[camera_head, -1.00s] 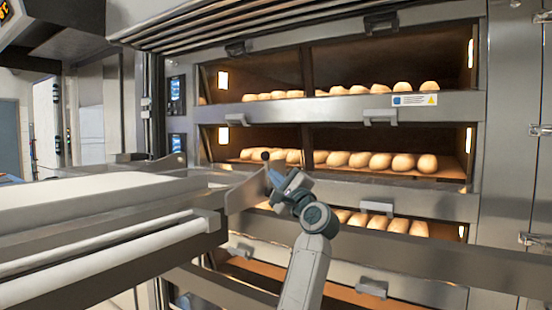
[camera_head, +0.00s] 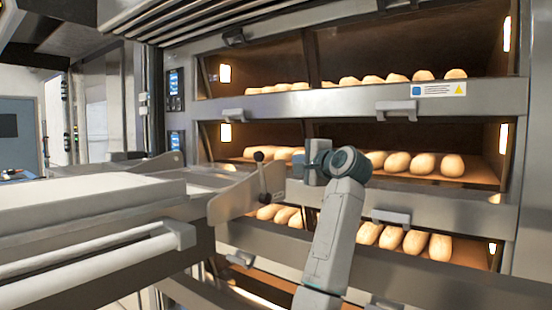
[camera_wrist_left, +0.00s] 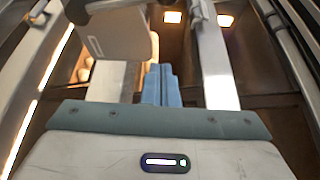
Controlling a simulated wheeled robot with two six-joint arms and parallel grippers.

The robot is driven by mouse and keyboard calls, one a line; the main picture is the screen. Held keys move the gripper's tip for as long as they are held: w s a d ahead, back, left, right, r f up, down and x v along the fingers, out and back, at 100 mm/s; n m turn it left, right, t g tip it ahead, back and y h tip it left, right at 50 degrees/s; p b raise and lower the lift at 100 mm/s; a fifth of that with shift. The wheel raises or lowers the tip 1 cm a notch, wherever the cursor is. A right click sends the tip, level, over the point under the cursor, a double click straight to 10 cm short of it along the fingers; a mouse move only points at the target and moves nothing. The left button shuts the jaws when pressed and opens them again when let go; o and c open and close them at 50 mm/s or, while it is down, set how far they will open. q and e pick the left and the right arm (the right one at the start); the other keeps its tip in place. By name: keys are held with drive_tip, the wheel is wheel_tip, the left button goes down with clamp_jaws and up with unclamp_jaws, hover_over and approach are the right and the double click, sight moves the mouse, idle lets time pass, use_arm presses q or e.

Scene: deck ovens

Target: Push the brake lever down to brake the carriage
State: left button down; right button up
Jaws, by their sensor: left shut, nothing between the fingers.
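The brake lever (camera_head: 262,176) is a thin metal rod with a black ball on top. It stands nearly upright against the end plate (camera_head: 232,203) of the carriage (camera_head: 95,222) in the head view. My left gripper (camera_head: 298,167) is just right of the lever in the picture, about level with its ball. A gap shows between them, and the gripper holds nothing. In the left wrist view its blue fingers (camera_wrist_left: 158,84) are pressed together, with a pale plate (camera_wrist_left: 115,33) ahead and to the left. I cannot make out the lever there. My right gripper is not in view.
The deck oven (camera_head: 330,107) stands behind my left arm, with loaves (camera_head: 425,164) on several decks. Oven handles (camera_head: 397,109) stick out close by. The carriage's front roller bar (camera_head: 90,257) extends at the left.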

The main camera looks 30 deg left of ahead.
use_arm(q)
drive_tip(key=p, duration=0.6)
hover_over(262, 179)
drive_tip(key=w+d, duration=0.1)
drive_tip(key=d, duration=0.1)
drive_tip(key=shift+w+d+r, duration=0.1)
drive_tip(key=shift+w, duration=0.05)
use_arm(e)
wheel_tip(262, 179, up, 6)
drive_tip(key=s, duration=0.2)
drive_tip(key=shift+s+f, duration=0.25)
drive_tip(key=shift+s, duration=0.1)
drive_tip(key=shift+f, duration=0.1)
